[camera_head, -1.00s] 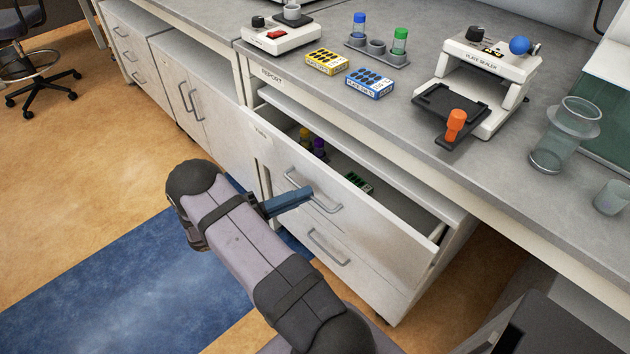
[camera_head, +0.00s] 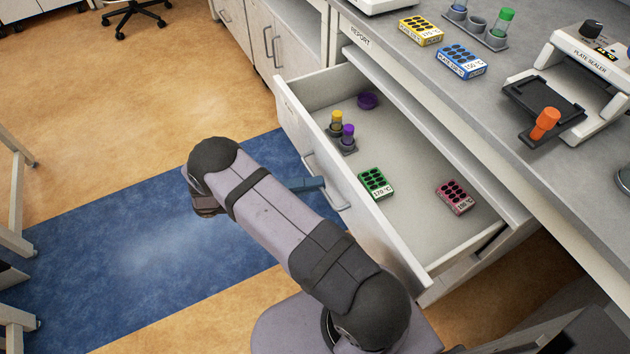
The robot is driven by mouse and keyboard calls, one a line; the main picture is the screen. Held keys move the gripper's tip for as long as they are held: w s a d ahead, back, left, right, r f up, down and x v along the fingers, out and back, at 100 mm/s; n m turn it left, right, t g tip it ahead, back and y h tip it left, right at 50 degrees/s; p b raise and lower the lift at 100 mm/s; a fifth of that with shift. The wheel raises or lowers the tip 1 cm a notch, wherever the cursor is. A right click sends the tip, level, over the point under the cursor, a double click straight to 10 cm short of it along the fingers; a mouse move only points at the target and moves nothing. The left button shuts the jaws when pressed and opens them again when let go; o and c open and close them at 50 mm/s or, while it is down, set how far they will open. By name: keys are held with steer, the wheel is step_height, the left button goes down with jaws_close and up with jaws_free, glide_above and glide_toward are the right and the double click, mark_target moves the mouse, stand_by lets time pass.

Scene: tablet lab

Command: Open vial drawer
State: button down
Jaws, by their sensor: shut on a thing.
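The vial drawer (camera_head: 398,258) is pulled well out from under the bench, with its inside in view. Its metal handle (camera_head: 335,193) is on the front panel, partly hidden by my arm. Inside the drawer, a small rack (camera_head: 344,149) holds a yellow-capped vial (camera_head: 336,121) and a purple-capped vial (camera_head: 347,135). A green block (camera_head: 376,183) and a pink block (camera_head: 456,197) lie further right, and a purple round thing (camera_head: 368,100) lies at the back left.
On the bench above are a yellow block (camera_head: 419,30), a blue block (camera_head: 461,61), a rack with a green-capped vial (camera_head: 499,27) and the plate sealer (camera_head: 592,62) with an orange knob (camera_head: 545,122). Open floor with a blue mat (camera_head: 150,246) lies left of my arm.

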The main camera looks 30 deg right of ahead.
steer(key=c, duration=1.9)
jaws_free()
steer(key=shift+r, duration=0.1)
